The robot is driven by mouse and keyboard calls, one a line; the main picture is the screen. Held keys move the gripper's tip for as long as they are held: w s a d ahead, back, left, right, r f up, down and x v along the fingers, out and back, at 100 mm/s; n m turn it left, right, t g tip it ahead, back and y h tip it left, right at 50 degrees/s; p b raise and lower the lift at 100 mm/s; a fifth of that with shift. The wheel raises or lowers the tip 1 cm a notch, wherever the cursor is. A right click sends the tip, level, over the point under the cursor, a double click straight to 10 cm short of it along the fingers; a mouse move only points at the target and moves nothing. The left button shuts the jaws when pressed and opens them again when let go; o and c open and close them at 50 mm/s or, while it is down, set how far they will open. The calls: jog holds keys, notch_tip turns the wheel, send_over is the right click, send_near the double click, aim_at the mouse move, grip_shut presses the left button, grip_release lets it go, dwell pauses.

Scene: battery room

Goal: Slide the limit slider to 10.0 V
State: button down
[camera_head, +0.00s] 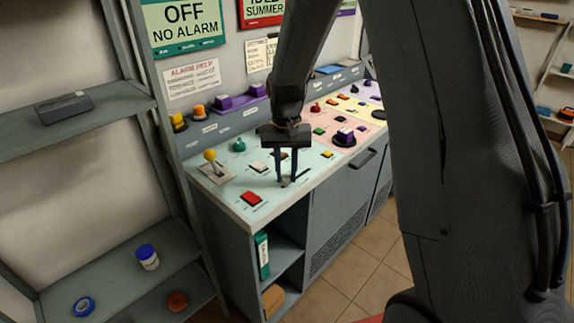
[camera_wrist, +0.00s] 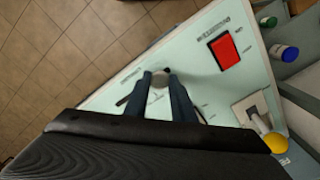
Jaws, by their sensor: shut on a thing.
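My gripper (camera_head: 286,182) points down at the pale green section of the console top, near its front edge. Its two fingers are shut on a small grey slider knob (camera_wrist: 159,80), which shows between the fingertips in the wrist view. A dark slot line runs beside the knob, and small printed labels lie around it. The print is too small to read. In the head view the fingers hide most of the knob.
A red rocker switch (camera_head: 251,198) lies left of my gripper. A lever with a yellow ball (camera_head: 210,155) stands farther left. The console's front edge is close. A shelf (camera_head: 100,105) stands at left.

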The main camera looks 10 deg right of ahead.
aim_at(285, 178)
jog(key=shift+s+a, duration=0.1)
jog(key=shift+a, duration=0.1)
jog(key=c, duration=1.5)
grip_release()
jog(key=shift+s+a, duration=0.1)
jog(key=shift+a, duration=0.05)
jog(key=shift+r, duration=0.15)
jog(key=shift+r, duration=0.3)
notch_tip(285, 178, up, 7)
jog(key=shift+b, duration=0.95)
